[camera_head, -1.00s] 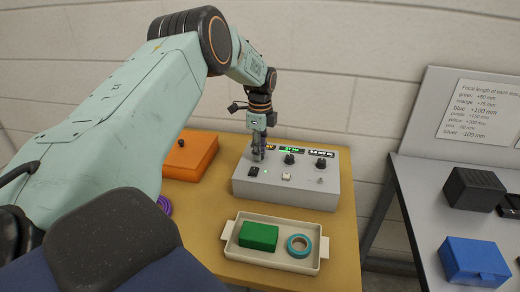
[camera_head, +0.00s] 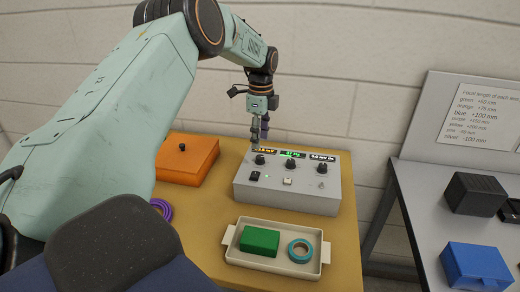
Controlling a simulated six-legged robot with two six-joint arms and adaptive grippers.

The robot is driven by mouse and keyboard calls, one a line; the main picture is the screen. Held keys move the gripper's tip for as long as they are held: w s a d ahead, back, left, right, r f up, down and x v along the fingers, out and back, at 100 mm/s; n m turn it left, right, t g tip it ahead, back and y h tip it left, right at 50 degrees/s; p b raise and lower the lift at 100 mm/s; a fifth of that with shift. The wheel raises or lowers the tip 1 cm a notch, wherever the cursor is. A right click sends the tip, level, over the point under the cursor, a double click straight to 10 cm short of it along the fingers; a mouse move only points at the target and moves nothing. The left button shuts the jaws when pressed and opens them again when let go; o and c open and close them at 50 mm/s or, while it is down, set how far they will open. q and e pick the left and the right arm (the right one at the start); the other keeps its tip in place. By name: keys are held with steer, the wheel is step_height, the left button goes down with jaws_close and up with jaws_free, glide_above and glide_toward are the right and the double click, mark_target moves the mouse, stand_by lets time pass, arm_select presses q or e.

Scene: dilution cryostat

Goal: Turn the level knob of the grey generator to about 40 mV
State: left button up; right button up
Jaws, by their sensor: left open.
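The grey generator (camera_head: 290,194) stands on the yellow-brown table. Its top carries three black knobs: a left one (camera_head: 259,160), a middle one (camera_head: 290,164) and a right one (camera_head: 322,168). Behind them are an orange display (camera_head: 266,150), a green display (camera_head: 292,154) and a white display (camera_head: 322,157); their figures are too small to read surely. My left gripper (camera_head: 260,140) is open and empty, pointing down just above and behind the left knob, apart from it. Its fingers partly hide the orange display. My right gripper is not in view.
A cream tray (camera_head: 231,257) with a green block (camera_head: 260,240) and a teal tape ring (camera_head: 300,251) sits in front of the generator. An orange box (camera_head: 187,160) and a purple ring (camera_head: 161,208) are to the left. A grey bench (camera_head: 425,215) stands at right.

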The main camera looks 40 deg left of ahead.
mark_target(261, 156)
arm_select(q)
step_height(261, 156, up, 6)
steer(key=shift+f, duration=0.15)
steer(key=shift+w, duration=0.1)
stand_by(0.5)
